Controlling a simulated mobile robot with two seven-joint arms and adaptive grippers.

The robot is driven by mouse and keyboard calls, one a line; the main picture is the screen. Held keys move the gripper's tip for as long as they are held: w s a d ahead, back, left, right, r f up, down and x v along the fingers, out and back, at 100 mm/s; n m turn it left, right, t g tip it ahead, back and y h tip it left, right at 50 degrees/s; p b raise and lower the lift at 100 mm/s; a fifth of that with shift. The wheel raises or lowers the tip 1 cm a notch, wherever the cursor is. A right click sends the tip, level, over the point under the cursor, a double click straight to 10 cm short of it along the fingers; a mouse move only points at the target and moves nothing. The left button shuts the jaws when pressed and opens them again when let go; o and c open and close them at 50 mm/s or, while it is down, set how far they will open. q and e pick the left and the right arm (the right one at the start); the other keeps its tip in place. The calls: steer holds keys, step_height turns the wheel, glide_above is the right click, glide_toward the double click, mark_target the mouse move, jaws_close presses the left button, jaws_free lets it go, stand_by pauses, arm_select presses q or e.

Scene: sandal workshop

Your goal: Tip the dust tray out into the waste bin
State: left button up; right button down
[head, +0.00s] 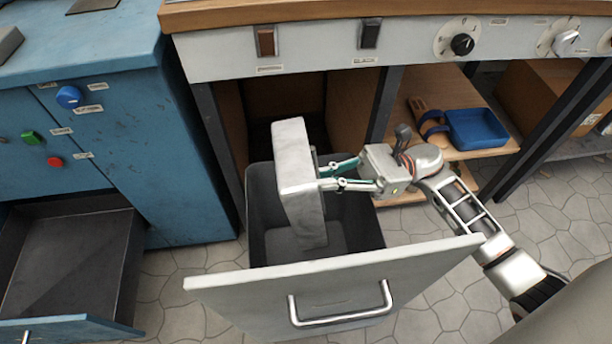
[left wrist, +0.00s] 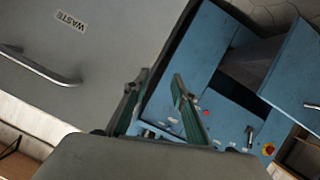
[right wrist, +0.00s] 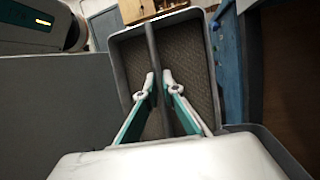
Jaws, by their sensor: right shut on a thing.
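The dust tray (head: 300,172) is a pale grey, shallow box, turned up on its side over the waste bin (head: 256,205). The bin is dark grey and sits in the pulled-out drawer. My right gripper (head: 330,176) is right of the tray and shut on its middle bar (right wrist: 153,58). The right wrist view shows the tray's open side and a brown, speckled inside (right wrist: 190,60); whether that is dust or bare floor I cannot tell. The bin floor is partly hidden. My left gripper (left wrist: 160,85) is open and empty, near the drawer front marked WASTE (left wrist: 90,45).
The drawer front (head: 340,285) with its bar handle stands between me and the bin. The bench top edge (head: 330,10) overhangs behind. A blue cabinet (head: 120,130) with an open drawer (head: 70,250) is at left. A blue tray (head: 475,128) lies on a shelf at right.

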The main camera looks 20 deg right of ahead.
steer(key=shift+s+d+f+y+b, duration=0.15)
steer(key=shift+d+f+y+b, duration=0.2)
steer(key=shift+b, duration=0.3)
steer(key=shift+s+d+f+y+b, duration=0.15)
steer(key=shift+d+f+y+b, duration=0.25)
steer(key=shift+b, duration=0.8)
arm_select(q)
steer(key=shift+s+d+f+n+t, duration=0.1)
steer(key=shift+s+d+n, duration=0.1)
steer(key=shift+d+n, duration=0.6)
steer(key=shift+s+d+f+n+t, duration=0.1)
steer(key=shift+s+d+n, duration=0.1)
steer(key=shift+d+n, duration=0.6)
steer(key=shift+s+d+n+t, duration=0.15)
steer(key=shift+d+n, duration=0.25)
steer(key=shift+n, duration=0.7)
arm_select(e)
steer(key=shift+s+d+r+n+g+y, duration=0.2)
steer(key=shift+d+n+y, duration=0.25)
steer(key=shift+d+y, duration=0.3)
steer(key=shift+s+d+f+n+g+y, duration=0.1)
steer(key=shift+d+n+g+y, duration=0.2)
steer(key=shift+d+n+y, duration=0.4)
